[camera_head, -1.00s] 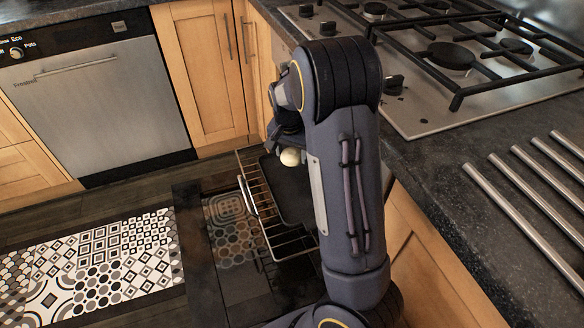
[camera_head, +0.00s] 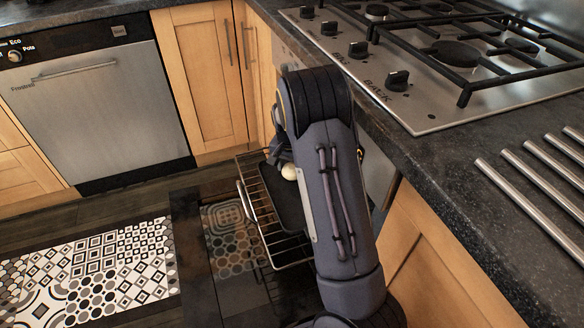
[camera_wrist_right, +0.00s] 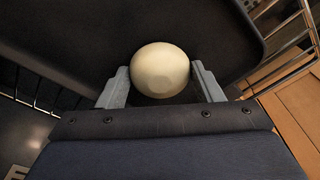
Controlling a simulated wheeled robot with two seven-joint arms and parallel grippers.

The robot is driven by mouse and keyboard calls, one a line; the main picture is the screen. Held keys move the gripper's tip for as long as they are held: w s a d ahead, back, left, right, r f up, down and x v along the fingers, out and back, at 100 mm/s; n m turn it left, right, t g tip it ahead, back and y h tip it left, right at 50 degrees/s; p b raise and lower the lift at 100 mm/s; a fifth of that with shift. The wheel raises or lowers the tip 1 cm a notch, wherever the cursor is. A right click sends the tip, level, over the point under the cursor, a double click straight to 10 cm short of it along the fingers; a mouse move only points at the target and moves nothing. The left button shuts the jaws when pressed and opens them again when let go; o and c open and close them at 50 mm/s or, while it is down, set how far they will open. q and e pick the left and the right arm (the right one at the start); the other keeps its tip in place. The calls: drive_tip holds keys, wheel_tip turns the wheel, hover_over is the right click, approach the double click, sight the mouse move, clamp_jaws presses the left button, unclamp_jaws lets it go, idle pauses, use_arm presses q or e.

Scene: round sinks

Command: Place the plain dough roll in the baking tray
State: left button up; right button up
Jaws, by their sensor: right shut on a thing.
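The plain dough roll (camera_wrist_right: 160,70) is a pale, rounded ball between the fingers of my right gripper (camera_wrist_right: 163,88) in the wrist view. The gripper is shut on it. In the head view the roll (camera_head: 289,172) shows as a small pale spot beside my right arm, which hides most of the gripper. The dark baking tray (camera_head: 291,205) sits on a pulled-out wire oven rack. In the wrist view the tray (camera_wrist_right: 225,35) lies behind the roll; whether the roll touches it I cannot tell. My left gripper is not in view.
The wire rack (camera_head: 262,205) extends from the oven below the counter. The gas hob (camera_head: 440,105) and counter edge stand right of my arm. Metal bars (camera_head: 530,185) lie on the counter at the right. Floor with a patterned mat (camera_head: 90,270) is open at left.

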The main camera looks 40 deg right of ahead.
sight(291, 170)
drive_tip(key=o, duration=1)
drive_tip(key=shift+f, duration=0.15)
drive_tip(key=r+p, duration=0.1)
drive_tip(key=r, duration=0.1)
drive_tip(key=r+p, duration=0.1)
drive_tip(key=r, duration=0.2)
drive_tip(key=r+p, duration=0.1)
drive_tip(key=r, duration=0.2)
drive_tip(key=shift+s+a, duration=0.2)
drive_tip(key=shift+a, duration=0.2)
drive_tip(key=shift+f, duration=0.1)
